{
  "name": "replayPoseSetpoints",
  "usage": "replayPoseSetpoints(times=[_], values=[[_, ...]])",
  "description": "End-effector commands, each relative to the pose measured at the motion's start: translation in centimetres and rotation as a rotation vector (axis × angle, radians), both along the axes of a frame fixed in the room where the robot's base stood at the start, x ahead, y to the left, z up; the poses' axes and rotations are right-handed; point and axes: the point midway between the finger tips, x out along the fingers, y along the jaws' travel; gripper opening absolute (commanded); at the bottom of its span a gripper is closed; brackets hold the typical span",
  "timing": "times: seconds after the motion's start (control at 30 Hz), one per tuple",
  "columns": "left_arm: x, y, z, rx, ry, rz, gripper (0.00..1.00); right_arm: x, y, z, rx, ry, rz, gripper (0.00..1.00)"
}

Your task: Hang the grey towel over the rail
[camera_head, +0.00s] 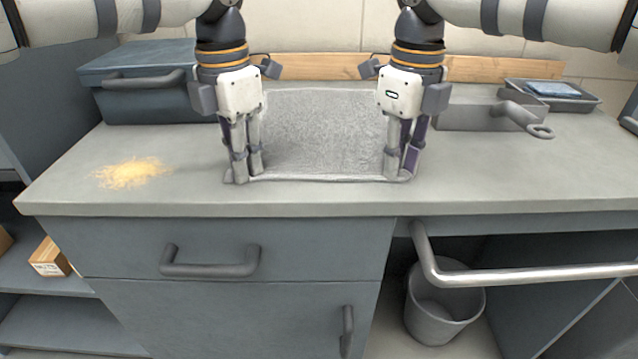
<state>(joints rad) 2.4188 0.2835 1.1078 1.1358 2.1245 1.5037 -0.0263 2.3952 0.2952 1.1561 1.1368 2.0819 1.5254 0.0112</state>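The grey towel (325,135) lies spread flat on the grey worktop, its near edge close to the worktop's front. My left gripper (246,178) points down at the towel's near left corner, with its fingertips at the cloth. My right gripper (399,177) points down at the near right corner in the same way. The fingers of each are close together with a narrow gap showing; whether they pinch the cloth is unclear. The silver rail (540,276) runs along the front below the worktop at the right, with nothing hanging on it.
A blue-grey toolbox (150,95) stands at the back left, with a patch of yellow crumbs (132,172) before it. A grey box with a handle (480,112) and a tray (575,100) are at the back right. A bin (440,318) stands beneath the rail.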

Motion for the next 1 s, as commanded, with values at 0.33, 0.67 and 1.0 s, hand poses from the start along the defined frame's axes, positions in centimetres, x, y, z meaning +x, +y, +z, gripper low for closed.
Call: replayPoseSetpoints(times=[0.33,0.67,1.0], values=[[0.0,0.3,-0.7,0.009,0.008,0.003,0.0,-0.1,-0.3,-0.9,-0.009,0.013,-0.001,0.0],[0.0,0.4,0.2,0.011,-0.003,0.004,0.0,-0.1,-0.4,0.0,-0.013,0.004,-0.002,0.0],[-1.5,0.4,13.0,0.01,-0.17,0.006,0.0,-1.5,-0.4,12.8,-0.01,-0.167,-0.005,0.0]])
